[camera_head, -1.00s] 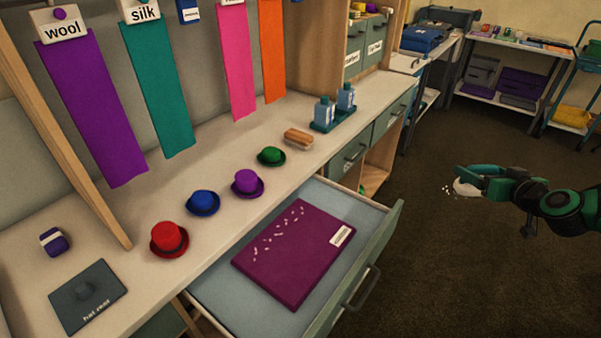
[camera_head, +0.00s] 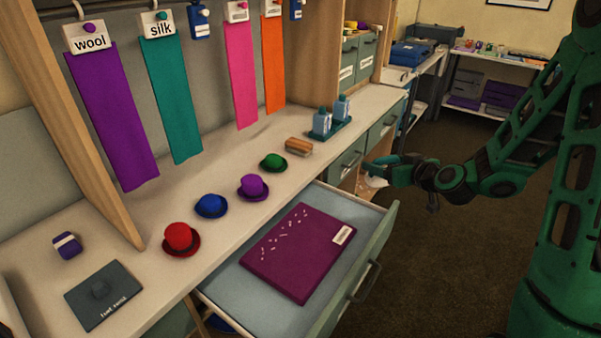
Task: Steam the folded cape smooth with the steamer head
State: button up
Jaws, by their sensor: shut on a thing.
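The folded cape (camera_head: 298,262), a flat plum-purple rectangle, lies in the open drawer (camera_head: 362,205). Small white marks are scattered over its upper left part, and a white label is on its right side. My gripper (camera_head: 373,173) is beyond the drawer's far right corner, to the right of the cape and apart from it. It is shut on a small white thing (camera_head: 376,182), which looks like the steamer head. The fingers hide part of it, so its full shape cannot be told.
On the counter (camera_head: 225,238) stand a red hat (camera_head: 180,239), a blue hat (camera_head: 210,206), a purple hat (camera_head: 253,187), a green hat (camera_head: 273,162), a brush (camera_head: 299,146) and bottles in a tray (camera_head: 330,125). Fabric strips hang behind. The drawer's raised front borders the cape's right.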

jog(key=shift+a, duration=0.15)
jog(key=a+f+n+g+y, duration=0.1)
jog(key=a+n+g+y, duration=0.45)
jog(key=a, duration=1.85)
jog(key=shift+f+n+t+y, duration=0.55)
jog(key=shift+f+n+y, duration=0.15)
jog(key=shift+f, duration=2.9)
jog(key=s+a, duration=1.2)
jog(key=s, duration=0.3)
jog(key=shift+s, duration=0.3)
jog(key=shift+s, duration=0.1)
